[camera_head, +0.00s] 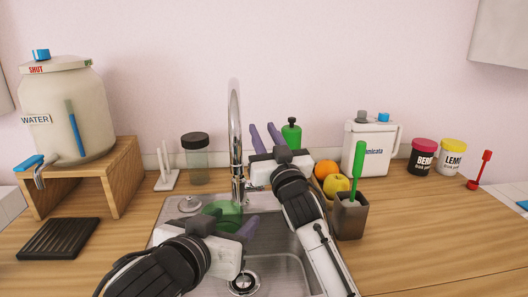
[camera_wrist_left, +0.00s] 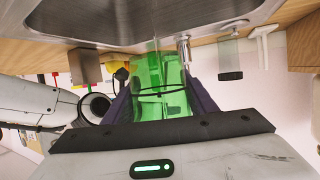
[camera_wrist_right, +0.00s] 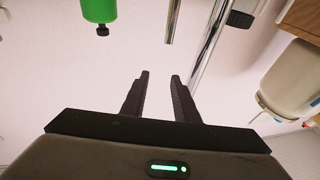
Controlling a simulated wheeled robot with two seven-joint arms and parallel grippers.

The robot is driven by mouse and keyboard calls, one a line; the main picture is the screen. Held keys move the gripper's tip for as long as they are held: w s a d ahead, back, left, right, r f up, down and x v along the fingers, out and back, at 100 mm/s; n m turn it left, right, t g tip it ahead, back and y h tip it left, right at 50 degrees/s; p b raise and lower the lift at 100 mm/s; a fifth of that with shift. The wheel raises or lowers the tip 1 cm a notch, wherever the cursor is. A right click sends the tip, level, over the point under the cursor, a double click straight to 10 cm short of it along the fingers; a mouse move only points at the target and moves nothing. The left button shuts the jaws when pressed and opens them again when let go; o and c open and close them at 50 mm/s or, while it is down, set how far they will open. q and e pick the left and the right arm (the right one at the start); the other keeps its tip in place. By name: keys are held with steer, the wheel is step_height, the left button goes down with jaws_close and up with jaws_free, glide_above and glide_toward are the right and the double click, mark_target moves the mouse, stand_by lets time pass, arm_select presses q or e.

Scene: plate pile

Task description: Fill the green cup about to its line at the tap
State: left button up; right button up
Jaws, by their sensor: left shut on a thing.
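The green cup (camera_head: 222,213) is see-through and sits over the sink, close to the tap (camera_head: 234,120), partly hidden by my left gripper. My left gripper (camera_head: 228,219) is shut around its sides. In the left wrist view the cup (camera_wrist_left: 160,82) stands between the purple fingers and shows a dark line around it; I cannot tell a water level. The tap's end also shows beside the cup in the left wrist view (camera_wrist_left: 183,48). My right gripper (camera_head: 264,136) is open and empty, raised just right of the tap. Its fingers (camera_wrist_right: 160,76) point toward the wall.
The sink (camera_head: 285,265) lies below. A green bottle (camera_head: 291,134), fruit (camera_head: 327,170) and a brush pot (camera_head: 350,217) are right of the tap. A glass jar (camera_head: 195,160) and a water dispenser (camera_head: 70,110) on a wooden stand are left.

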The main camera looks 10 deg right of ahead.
steer(key=shift+r, duration=1.6)
steer(key=s+d+f+g, duration=0.2)
steer(key=s+f+g, duration=0.1)
steer(key=s+f, duration=0.75)
steer(key=shift+h, duration=0.3)
steer(key=x, duration=1)
steer(key=shift+w+r, duration=0.2)
steer(key=shift+w, duration=0.2)
jaws_close()
